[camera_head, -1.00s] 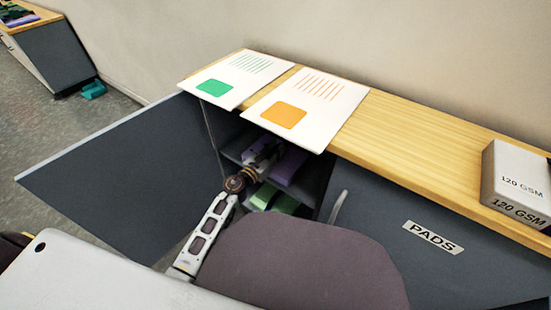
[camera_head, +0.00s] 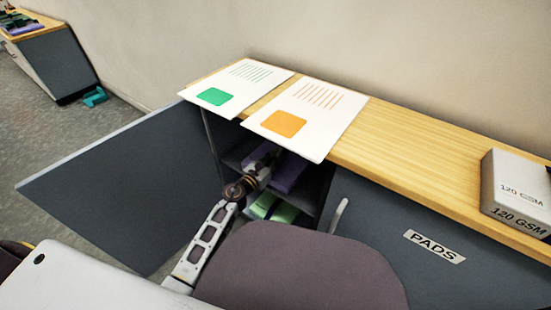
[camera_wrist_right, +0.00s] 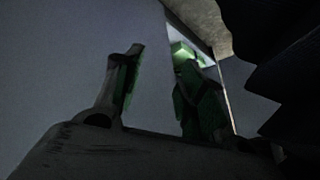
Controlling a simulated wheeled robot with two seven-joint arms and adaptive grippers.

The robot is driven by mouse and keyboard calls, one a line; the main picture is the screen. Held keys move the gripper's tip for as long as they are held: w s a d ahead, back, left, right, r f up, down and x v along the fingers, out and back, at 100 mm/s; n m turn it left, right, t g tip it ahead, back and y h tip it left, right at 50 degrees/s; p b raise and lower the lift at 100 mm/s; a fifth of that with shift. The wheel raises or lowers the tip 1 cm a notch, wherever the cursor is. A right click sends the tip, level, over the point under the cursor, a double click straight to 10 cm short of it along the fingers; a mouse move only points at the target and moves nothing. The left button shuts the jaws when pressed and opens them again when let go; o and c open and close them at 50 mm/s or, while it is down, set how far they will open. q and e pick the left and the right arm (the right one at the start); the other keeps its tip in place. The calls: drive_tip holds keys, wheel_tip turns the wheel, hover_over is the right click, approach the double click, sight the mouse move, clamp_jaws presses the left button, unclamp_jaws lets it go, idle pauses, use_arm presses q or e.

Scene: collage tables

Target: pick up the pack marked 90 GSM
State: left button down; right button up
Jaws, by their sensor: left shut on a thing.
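No pack with a 90 GSM mark can be read in view. A purple pack (camera_head: 289,173) lies on the upper shelf inside the open cabinet. My left gripper (camera_head: 268,158) reaches into the cabinet under the overhanging sheets and is shut at the purple pack's left side. Its fingertips are in shadow and partly hidden. Green packs (camera_head: 284,213) lie on the level below. A pack marked 120 GSM (camera_head: 517,192) stands on the wooden top at the right. My right gripper (camera_wrist_right: 155,80) shows dark in its wrist view, its fingers apart with nothing visible between them.
The open cabinet door (camera_head: 120,195) swings out to the left. A sheet with a green square (camera_head: 240,85) and one with an orange square (camera_head: 310,115) overhang the top's front edge. A closed door marked PADS (camera_head: 434,246) is at the right. The wooden top's middle is clear.

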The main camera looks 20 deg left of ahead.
use_arm(q)
drive_tip(key=shift+r+p, duration=0.85)
drive_tip(key=shift+r, duration=0.45)
drive_tip(key=shift+r+p, duration=0.5)
drive_tip(key=shift+r, duration=0.15)
drive_tip(key=shift+r+p, duration=0.5)
drive_tip(key=shift+r, duration=0.1)
wheel_tip(320, 180, up, 4)
drive_tip(key=p, duration=0.3)
drive_tip(key=shift+f, duration=0.1)
drive_tip(key=shift+r+p, duration=0.6)
drive_tip(key=shift+p, duration=0.05)
use_arm(e)
wheel_tip(320, 180, up, 13)
drive_tip(key=s+d+n+g+h, duration=0.1)
drive_tip(key=d+g+h, duration=0.1)
drive_tip(key=d, duration=0.1)
drive_tip(key=shift+s, duration=0.15)
